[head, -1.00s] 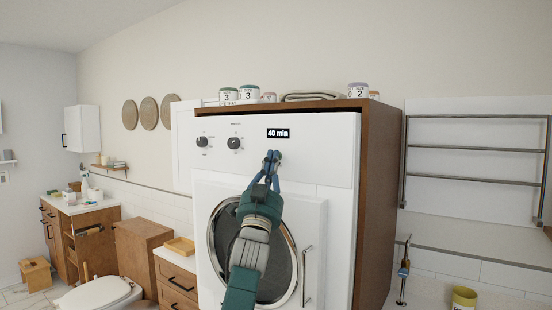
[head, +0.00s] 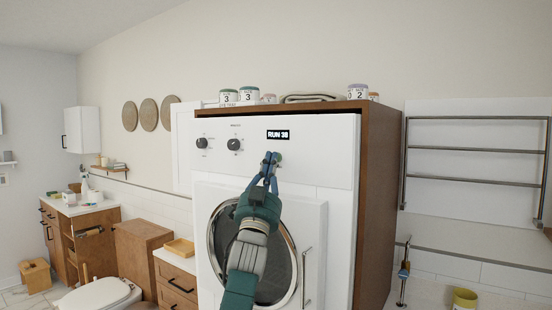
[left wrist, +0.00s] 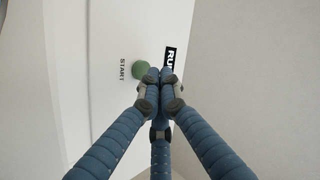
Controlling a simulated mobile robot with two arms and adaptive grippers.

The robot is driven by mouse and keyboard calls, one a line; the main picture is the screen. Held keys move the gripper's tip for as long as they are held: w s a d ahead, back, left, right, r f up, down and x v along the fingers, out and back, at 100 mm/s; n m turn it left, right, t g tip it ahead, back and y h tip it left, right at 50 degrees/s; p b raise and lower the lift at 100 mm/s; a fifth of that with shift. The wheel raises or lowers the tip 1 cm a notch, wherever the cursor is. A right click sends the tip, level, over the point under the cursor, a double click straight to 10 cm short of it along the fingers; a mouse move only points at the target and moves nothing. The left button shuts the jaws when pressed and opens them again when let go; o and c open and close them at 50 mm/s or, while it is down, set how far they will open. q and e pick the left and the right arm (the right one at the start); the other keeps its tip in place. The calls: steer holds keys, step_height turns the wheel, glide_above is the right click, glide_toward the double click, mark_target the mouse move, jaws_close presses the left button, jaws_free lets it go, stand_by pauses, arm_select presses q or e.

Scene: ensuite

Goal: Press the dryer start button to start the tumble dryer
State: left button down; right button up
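The white tumble dryer (head: 318,150) stands in a brown wooden housing. Its display (head: 278,134) is lit and reads RUN with a number that looks like 39. The green start button (left wrist: 140,69) shows in the left wrist view, beside the word START. My left gripper (head: 271,158) is at the control panel just below the display. In the left wrist view its fingertips (left wrist: 154,77) are together with nothing between them. They overlap the button's edge; I cannot tell whether they touch it. My right gripper is not in view.
Two dark knobs (head: 233,144) sit left on the panel. The round door (head: 292,262) below is shut, partly behind my left arm. Jars (head: 249,95) and a folded cloth (head: 310,98) lie on top. A towel rail (head: 475,150) is on the right wall.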

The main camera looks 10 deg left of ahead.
arm_select(q)
steer(key=shift+s+h, duration=0.3)
steer(key=s+a+p, duration=0.2)
steer(key=s, duration=0.3)
steer(key=shift+s, duration=0.3)
stand_by(0.6)
